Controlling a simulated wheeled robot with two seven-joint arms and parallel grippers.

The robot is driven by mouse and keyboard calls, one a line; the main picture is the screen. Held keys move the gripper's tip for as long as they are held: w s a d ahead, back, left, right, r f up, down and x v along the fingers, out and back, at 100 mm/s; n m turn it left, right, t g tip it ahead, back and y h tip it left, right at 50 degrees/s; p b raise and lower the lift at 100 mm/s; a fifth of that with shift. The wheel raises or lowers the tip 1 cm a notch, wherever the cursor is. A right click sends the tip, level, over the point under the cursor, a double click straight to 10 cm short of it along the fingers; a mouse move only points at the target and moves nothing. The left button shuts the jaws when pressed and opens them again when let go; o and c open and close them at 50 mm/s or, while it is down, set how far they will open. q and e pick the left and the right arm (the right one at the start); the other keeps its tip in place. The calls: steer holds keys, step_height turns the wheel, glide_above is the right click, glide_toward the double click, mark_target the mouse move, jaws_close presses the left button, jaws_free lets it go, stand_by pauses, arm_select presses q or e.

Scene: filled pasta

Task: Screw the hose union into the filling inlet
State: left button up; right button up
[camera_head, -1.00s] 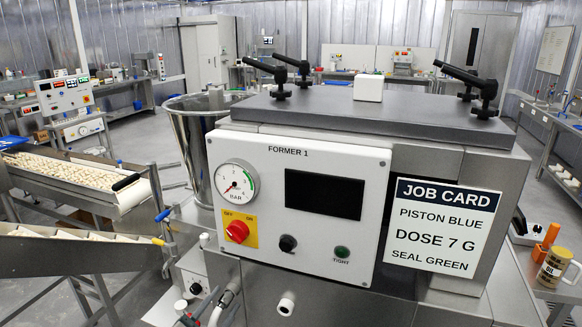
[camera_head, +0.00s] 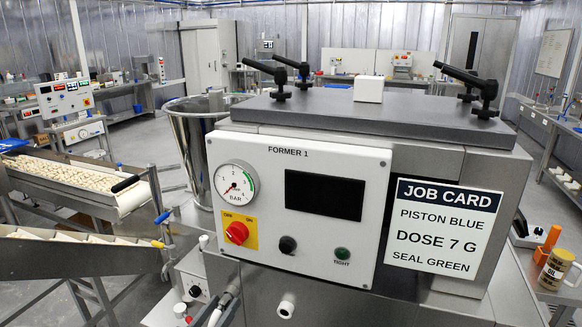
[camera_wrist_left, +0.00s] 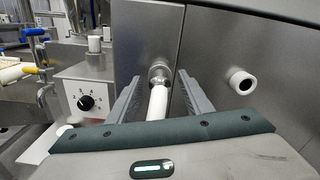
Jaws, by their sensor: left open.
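In the left wrist view the hose union (camera_wrist_left: 160,75) is a metal fitting on the end of a white hose (camera_wrist_left: 157,103). It sits against the steel machine face, where the filling inlet is; the inlet itself is hidden behind it, so I cannot tell how far it is threaded. My left gripper (camera_wrist_left: 159,78) is open, its two grey ribbed fingers standing on either side of the union and hose, with gaps visible. In the head view the white hose (camera_head: 216,312) shows only partly at the bottom edge. My right gripper is not in view.
A white stub (camera_wrist_left: 240,80) sticks out of the machine face to the right. A dial box (camera_wrist_left: 87,101) stands to the left. The FORMER 1 panel (camera_head: 296,200) carries a gauge, a red knob and a green TIGHT lamp that looks dark. A job card (camera_head: 443,224) hangs beside it.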

arm_select(q)
steer(key=shift+n, duration=0.5)
steer(key=n, duration=0.4)
steer(key=shift+r+n+p, duration=0.1)
steer(key=shift+n+p, duration=0.25)
steer(key=shift+n, duration=0.05)
steer(key=n+p, duration=0.1)
steer(key=n, duration=0.4)
steer(key=shift+n, duration=0.8)
steer(key=n+p, duration=0.1)
steer(key=n, duration=0.3)
steer(key=shift+n+p, duration=0.3)
steer(key=shift+n, duration=0.6)
